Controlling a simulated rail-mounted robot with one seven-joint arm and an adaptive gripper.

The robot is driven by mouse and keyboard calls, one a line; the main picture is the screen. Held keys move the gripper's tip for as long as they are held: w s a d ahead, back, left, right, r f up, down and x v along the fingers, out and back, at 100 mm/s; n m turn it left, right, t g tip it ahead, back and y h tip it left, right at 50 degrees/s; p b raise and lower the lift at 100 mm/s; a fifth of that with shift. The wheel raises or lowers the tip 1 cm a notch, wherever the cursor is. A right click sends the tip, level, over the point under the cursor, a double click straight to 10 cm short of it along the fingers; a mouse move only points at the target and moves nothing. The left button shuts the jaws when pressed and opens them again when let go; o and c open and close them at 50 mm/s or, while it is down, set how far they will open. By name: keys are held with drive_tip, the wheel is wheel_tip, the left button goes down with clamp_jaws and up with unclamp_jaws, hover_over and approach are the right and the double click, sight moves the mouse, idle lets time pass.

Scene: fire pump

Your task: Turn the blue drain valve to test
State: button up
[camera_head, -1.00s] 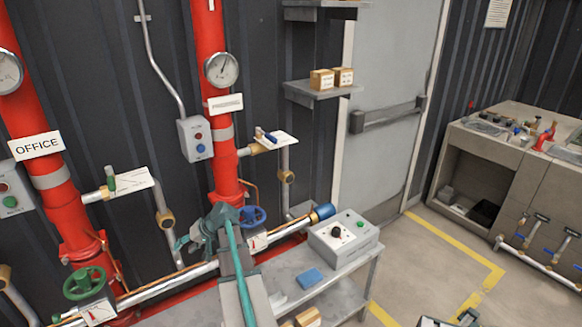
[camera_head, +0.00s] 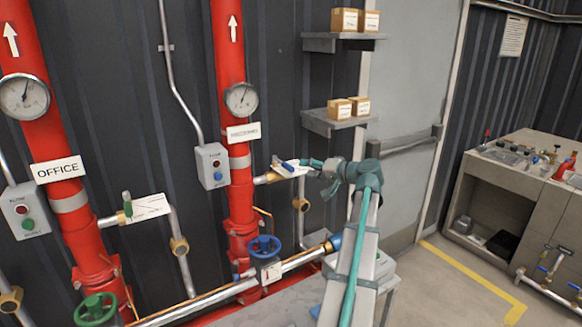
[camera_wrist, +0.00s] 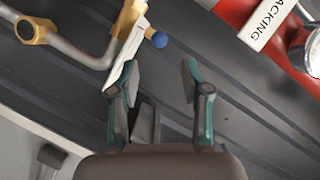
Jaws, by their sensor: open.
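The blue drain valve (camera_head: 283,164) is a small blue lever on the branch pipe of the right red riser, beside a tilted white label plate (camera_head: 292,170). In the wrist view the blue knob (camera_wrist: 157,40) of the lever shows just beyond the fingertips, with the white plate (camera_wrist: 126,48) to its left. My gripper (camera_wrist: 160,72) is open and empty, its two teal fingers apart. In the head view my gripper (camera_head: 308,165) is just right of the lever. I cannot tell whether any finger touches the plate.
A green-lever valve (camera_head: 127,204) serves the OFFICE riser (camera_head: 75,225) at left. A blue handwheel (camera_head: 264,246) is below. Shelves with boxes (camera_head: 340,109) hang behind my arm.

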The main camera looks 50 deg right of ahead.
sight(288, 167)
drive_tip(key=p+x, duration=0.2)
drive_tip(key=x, duration=0.7)
drive_tip(key=shift+w+f+p, duration=0.1)
drive_tip(key=shift+w+p, duration=0.1)
drive_tip(key=shift+p, duration=0.2)
drive_tip(key=shift+c, duration=0.3)
clamp_jaws()
